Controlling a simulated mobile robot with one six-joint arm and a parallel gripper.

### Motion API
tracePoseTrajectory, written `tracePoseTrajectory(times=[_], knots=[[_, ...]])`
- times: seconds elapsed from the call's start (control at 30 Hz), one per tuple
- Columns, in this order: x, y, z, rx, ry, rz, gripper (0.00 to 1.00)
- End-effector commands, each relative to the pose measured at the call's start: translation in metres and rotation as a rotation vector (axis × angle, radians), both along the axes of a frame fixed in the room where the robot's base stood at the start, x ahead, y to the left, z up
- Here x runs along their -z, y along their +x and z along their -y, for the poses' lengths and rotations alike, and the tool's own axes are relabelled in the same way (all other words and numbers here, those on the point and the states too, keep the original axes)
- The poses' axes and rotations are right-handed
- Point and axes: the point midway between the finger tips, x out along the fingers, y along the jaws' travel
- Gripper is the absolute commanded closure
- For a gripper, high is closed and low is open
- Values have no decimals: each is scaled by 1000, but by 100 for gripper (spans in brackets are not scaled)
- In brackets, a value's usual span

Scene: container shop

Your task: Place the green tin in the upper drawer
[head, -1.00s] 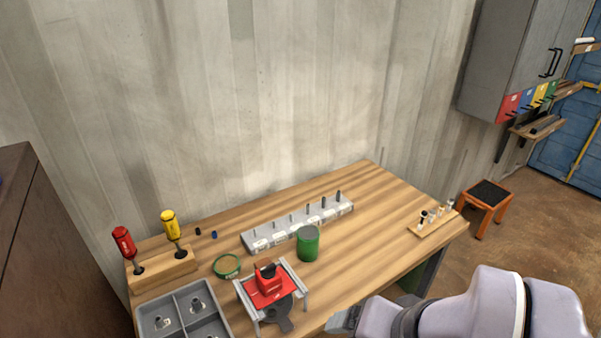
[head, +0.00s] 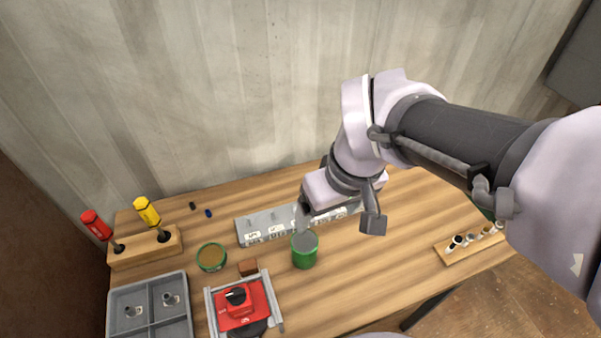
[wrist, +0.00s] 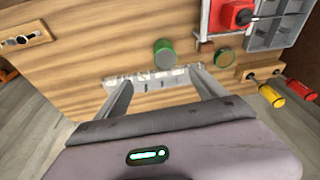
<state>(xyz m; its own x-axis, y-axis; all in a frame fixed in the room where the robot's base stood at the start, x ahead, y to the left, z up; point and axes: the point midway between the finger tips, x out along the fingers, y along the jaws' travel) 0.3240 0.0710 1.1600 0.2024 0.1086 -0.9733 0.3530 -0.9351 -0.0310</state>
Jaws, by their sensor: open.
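The green tin (head: 305,250) stands upright on the wooden workbench, in front of a pale labelled rack. In the wrist view the tin (wrist: 163,56) shows just beyond the space between my fingers. My gripper (head: 338,218) is open and empty, above the rack and behind the tin. In the wrist view its two fingers (wrist: 161,84) are spread apart, with the rack between them. They do not touch the tin. I cannot make out the upper drawer in these frames.
The rack (head: 256,228) lies close behind the tin. A shallow green round container (head: 211,257), a red device (head: 243,304), a grey divided tray (head: 147,310) and a screwdriver block (head: 145,248) occupy the left. A small wooden holder (head: 470,247) stands right. The bench between is clear.

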Motion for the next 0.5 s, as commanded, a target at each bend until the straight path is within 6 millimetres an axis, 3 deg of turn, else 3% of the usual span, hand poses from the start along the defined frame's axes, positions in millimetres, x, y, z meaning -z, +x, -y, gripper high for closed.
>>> tracePoseTrajectory(times=[0.2, 0.37, 0.5], knots=[[16, 34, -24, -368, -119, -116, 19], [35, 47, -36, -539, -164, -165, 19], [74, 47, -36, -555, -168, -172, 19]])
